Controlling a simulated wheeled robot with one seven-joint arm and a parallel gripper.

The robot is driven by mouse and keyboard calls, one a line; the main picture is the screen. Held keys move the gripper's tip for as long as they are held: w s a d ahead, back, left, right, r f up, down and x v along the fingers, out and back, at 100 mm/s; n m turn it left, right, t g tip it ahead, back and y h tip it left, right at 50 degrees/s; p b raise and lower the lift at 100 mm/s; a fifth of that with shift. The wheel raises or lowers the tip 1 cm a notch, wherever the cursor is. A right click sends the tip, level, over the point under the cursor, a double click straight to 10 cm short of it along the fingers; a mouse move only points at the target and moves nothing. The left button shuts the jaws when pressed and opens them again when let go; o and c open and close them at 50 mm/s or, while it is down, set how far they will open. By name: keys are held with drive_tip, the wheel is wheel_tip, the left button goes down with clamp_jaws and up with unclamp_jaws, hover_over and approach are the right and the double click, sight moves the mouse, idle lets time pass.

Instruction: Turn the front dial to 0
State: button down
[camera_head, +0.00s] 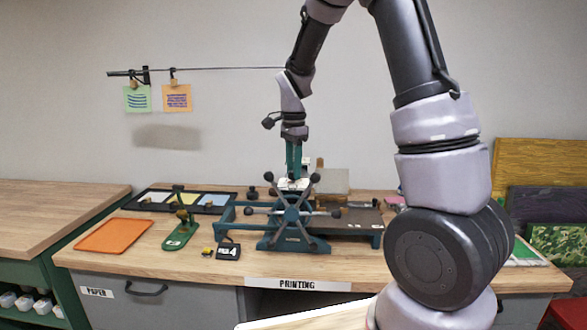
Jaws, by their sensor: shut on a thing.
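The teal printing press (272,241) stands on the wooden worktop, with a dark star-shaped hand wheel on its front. My gripper (293,180) points straight down at the top of the press, behind the upper spokes of the wheel. It is shut on a small part there, which I take to be the front dial. White pieces show around the fingertips. The dial's face and marks are too small and too covered to read, so I cannot tell its setting.
An orange tray (116,235), a green stapler-like tool (181,234) and a black tag (228,250) lie left of the press. A dark tray with coloured panels (185,200) is behind them. Prints hang on a wall rail. My arm covers the right side.

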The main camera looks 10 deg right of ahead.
drive_tip(key=n, duration=2.3)
drive_tip(key=shift+n, duration=0.3)
drive_tip(key=n, duration=0.9)
drive_tip(key=shift+n, duration=0.4)
drive_tip(key=n, duration=0.4)
drive_tip(key=shift+n, duration=0.3)
